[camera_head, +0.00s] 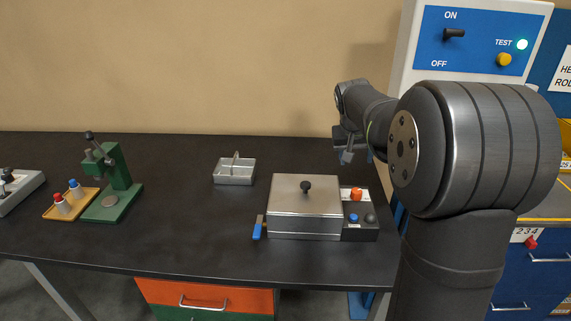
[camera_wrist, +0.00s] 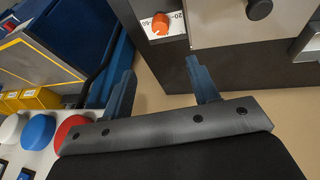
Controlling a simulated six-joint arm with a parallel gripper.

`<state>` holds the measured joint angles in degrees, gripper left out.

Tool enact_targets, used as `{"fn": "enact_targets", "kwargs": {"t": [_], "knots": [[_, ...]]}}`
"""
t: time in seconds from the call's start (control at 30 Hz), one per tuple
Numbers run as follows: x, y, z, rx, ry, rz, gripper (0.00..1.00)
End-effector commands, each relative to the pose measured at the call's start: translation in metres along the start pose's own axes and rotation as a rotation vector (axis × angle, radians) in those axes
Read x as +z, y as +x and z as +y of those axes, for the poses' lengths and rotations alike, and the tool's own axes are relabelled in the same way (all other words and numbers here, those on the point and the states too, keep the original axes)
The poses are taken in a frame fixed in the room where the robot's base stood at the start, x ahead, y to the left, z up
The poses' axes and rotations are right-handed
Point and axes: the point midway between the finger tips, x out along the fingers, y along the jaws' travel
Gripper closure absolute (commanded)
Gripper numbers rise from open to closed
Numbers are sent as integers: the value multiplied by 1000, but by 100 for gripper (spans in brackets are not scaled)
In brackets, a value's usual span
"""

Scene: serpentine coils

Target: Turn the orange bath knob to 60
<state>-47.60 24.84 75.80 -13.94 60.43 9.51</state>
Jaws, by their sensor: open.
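The orange bath knob (camera_head: 356,194) sits on a white scale plate at the right side of the steel bath (camera_head: 304,222), on the dark bench. In the wrist view the orange knob (camera_wrist: 160,22) is near the top, with a pointer and scale marks around it; its exact reading is too small to tell. My gripper (camera_wrist: 163,82) is open and empty, its two blue fingers apart, with the knob beyond the fingertips and not touched. In the head view my gripper (camera_head: 356,155) is above and behind the bath, partly hidden by my arm.
A blue button (camera_head: 354,218) and a dark knob (camera_head: 370,218) sit in front of the orange knob. The lid has a black knob (camera_head: 306,186). A small steel tray (camera_head: 234,174) and a green press (camera_head: 115,185) stand further left. The bench between is clear.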

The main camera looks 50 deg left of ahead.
Motion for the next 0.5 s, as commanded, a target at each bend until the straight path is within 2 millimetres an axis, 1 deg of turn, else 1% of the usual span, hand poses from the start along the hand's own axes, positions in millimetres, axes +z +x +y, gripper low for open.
{"fn": "enact_targets", "kwargs": {"t": [0.03,0.1,0.17,0.5], "knots": [[-1,-11,0,-1,0,4,45],[0,-23,-1,-2,-2,2,45],[-2,-16,-17,-19,-32,0,45],[-9,-1,-83,-100,-156,16,45]]}}
